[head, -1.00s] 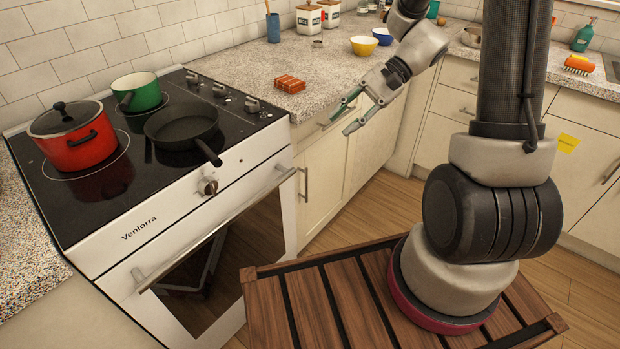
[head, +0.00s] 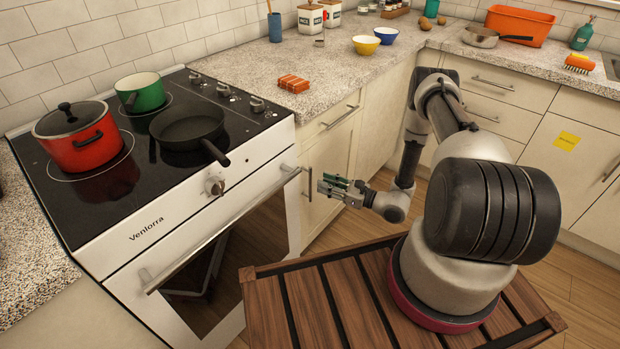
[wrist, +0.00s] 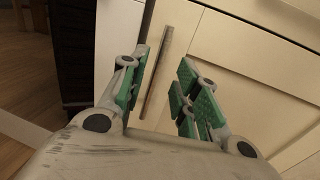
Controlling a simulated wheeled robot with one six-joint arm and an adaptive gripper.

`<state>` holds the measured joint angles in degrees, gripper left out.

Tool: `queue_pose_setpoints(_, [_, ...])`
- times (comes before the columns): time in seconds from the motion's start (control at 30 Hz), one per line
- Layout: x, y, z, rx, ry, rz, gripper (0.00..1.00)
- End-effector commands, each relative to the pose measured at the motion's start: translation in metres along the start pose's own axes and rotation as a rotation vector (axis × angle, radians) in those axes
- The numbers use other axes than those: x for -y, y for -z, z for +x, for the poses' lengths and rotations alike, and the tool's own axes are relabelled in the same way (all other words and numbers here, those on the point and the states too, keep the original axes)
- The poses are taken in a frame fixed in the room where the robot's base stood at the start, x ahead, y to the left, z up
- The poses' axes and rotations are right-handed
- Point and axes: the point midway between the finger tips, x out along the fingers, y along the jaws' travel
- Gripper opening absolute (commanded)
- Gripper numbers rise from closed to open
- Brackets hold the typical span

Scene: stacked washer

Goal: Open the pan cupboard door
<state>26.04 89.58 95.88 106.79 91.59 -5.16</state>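A cream cupboard door (head: 331,168) stands just right of the oven, below a drawer, and looks shut. Its upright metal bar handle (head: 309,183) is near the door's left edge. My gripper (head: 322,184) is low in front of this door, its fingers pointing left at the handle. In the wrist view, the handle (wrist: 157,72) shows between my open green-padded fingers (wrist: 163,68), closer to the left one. I see no clear contact, and the gap in depth is hard to tell. No label shows on this door.
The white oven (head: 215,225) with its own bar handle is close on the left. A drawer handle (head: 340,117) is above the door. A black pan (head: 187,127) and two pots stand on the hob. Another cupboard door with a yellow note (head: 567,141) is at the right.

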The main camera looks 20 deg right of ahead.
Motion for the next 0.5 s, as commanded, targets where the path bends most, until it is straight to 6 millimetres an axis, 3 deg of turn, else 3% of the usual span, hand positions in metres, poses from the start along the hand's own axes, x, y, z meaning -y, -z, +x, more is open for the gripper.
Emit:
queue_pose_setpoints(0.3, [-0.001, -0.001, 0.053, 0.001, -0.005, -0.003, 0.31])
queue_pose_setpoints(0.5, [-0.001, -0.001, 0.067, 0.0, -0.004, -0.001, 0.31])
